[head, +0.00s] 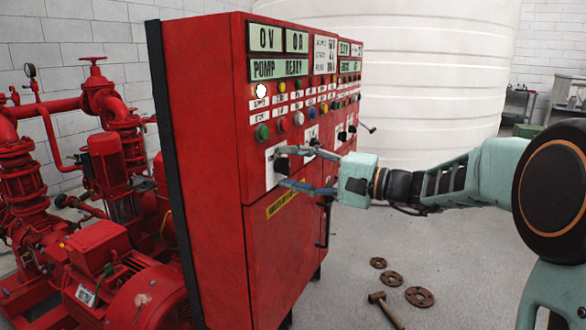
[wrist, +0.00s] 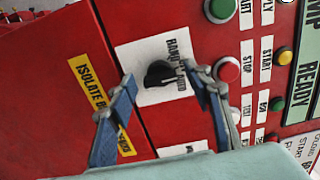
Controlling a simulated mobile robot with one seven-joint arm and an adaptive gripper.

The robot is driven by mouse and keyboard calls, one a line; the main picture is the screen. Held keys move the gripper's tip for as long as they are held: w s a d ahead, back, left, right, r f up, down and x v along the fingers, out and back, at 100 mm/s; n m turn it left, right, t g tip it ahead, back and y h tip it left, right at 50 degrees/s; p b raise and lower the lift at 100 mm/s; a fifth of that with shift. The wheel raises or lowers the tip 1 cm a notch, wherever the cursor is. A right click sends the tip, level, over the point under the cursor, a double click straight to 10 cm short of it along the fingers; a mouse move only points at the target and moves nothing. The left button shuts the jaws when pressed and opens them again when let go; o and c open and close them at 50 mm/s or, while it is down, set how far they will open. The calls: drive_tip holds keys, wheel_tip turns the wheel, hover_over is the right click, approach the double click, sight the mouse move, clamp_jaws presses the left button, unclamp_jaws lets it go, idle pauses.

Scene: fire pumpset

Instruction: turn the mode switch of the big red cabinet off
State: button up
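The big red cabinet (head: 215,120) stands in the middle of the head view. Its mode switch (head: 282,164) is a black knob on a white plate, low on the front panel. In the wrist view the knob (wrist: 158,73) sits on the white plate (wrist: 140,55), whose lettering starts with HAND and is partly covered by the knob. My gripper (head: 284,167) is open at the panel, with one finger on each side of the knob. In the wrist view the fingertips (wrist: 159,74) flank the knob with gaps. Contact and the knob's exact setting cannot be told.
Coloured buttons (head: 262,132) and displays (head: 279,68) are above. Red pumps (head: 110,260) stand at left, a white tank (head: 420,70) behind. A hammer (head: 384,308) and rusty flanges (head: 419,296) lie on the floor.

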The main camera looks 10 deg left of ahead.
drive_tip(key=v, duration=1.2)
